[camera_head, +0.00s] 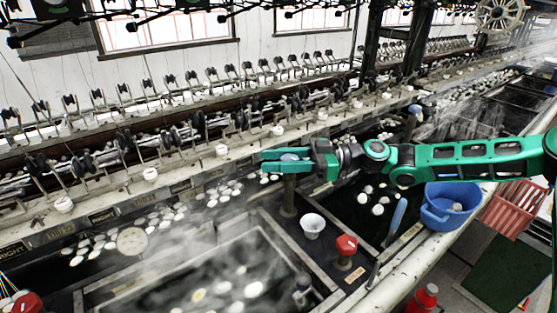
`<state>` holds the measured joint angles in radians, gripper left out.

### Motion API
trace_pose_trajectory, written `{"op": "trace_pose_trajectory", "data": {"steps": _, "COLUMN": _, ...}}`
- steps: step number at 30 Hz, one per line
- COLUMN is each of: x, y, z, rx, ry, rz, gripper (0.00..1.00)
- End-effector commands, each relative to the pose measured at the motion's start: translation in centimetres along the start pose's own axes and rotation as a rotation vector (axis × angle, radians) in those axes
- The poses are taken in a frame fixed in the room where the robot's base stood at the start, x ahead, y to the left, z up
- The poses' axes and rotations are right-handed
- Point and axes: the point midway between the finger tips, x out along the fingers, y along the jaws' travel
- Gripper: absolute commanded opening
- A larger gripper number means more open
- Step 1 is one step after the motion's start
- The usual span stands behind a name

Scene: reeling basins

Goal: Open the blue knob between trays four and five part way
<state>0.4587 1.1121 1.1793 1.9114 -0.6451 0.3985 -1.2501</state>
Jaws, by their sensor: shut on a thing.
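My gripper (283,161), green, is shut on a blue knob (290,156) in the head view. The knob tops an upright brownish post (288,198) at the corner between two water basins. The fingers hide most of the knob, so its turned angle cannot be told. My green arm reaches in from the right. The near basin (266,216) steams and holds several white cocoons; the basin to the right is dark, with a few cocoons. Tray numbers are not legible on these basins.
A red knob (346,243) and a white cup (312,224) stand near the post. Another blue knob (415,109) is farther back. A blue tub (451,206) and a red crate (514,208) are at right. Reeling machinery runs behind.

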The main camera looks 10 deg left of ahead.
Motion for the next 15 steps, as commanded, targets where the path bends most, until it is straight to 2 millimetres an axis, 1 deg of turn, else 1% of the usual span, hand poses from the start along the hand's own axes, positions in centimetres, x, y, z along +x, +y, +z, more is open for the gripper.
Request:
{"op": "trace_pose_trajectory", "data": {"steps": 1, "x": 0.2, "y": 0.2, "z": -0.1, "rx": -0.003, "ry": 0.001, "rz": -0.034, "gripper": 0.12}}
{"op": "trace_pose_trajectory", "data": {"steps": 9, "x": 0.1, "y": -0.7, "z": -0.1, "rx": -0.003, "ry": 0.003, "rz": -0.244, "gripper": 0.12}}
{"op": "trace_pose_trajectory", "data": {"steps": 15, "x": 0.0, "y": -1.1, "z": -0.1, "rx": -0.001, "ry": 0.003, "rz": -0.362, "gripper": 0.12}}
